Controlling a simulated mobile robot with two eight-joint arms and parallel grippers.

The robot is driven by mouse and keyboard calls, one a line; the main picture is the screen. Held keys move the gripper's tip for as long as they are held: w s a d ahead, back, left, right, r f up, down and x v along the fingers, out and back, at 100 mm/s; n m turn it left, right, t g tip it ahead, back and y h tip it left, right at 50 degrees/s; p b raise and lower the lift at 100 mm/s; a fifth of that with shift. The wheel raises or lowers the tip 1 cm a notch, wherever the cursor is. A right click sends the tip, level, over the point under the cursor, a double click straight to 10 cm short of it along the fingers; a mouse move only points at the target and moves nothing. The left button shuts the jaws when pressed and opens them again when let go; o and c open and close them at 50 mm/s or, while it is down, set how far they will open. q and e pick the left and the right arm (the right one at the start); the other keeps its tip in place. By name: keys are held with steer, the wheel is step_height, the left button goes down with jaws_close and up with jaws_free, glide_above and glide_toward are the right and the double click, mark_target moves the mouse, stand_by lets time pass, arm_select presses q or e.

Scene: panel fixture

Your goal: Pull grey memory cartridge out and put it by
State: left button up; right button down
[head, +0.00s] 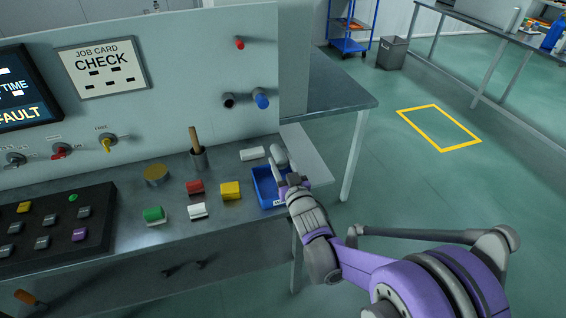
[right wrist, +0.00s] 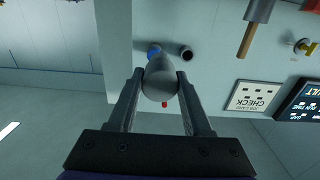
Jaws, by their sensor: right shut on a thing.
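The grey memory cartridge (head: 279,156) is a rounded grey cylinder held in my right gripper (head: 287,176). In the right wrist view, my right gripper (right wrist: 161,80) is shut with a finger on each side of the grey cartridge (right wrist: 159,84), whose rounded end points toward the camera. In the head view it is in front of the panel, over or beside a small blue bin (head: 262,187). The gripper hides part of the bin. A dark round port (head: 228,100) in the panel is empty. A blue cartridge (head: 262,99) sticks out beside it. My left gripper is not in view.
A black key panel (head: 60,232) lies left. A grey side table (head: 335,92) stands behind right.

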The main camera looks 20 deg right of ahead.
steer(key=shift+w+f+b, duration=0.15)
steer(key=shift+f+b, duration=0.35)
steer(key=shift+f, duration=0.25)
steer(key=shift+f+b, duration=1.9)
steer(key=shift+f, duration=0.85)
steer(key=shift+c, duration=1.2)
jaws_free()
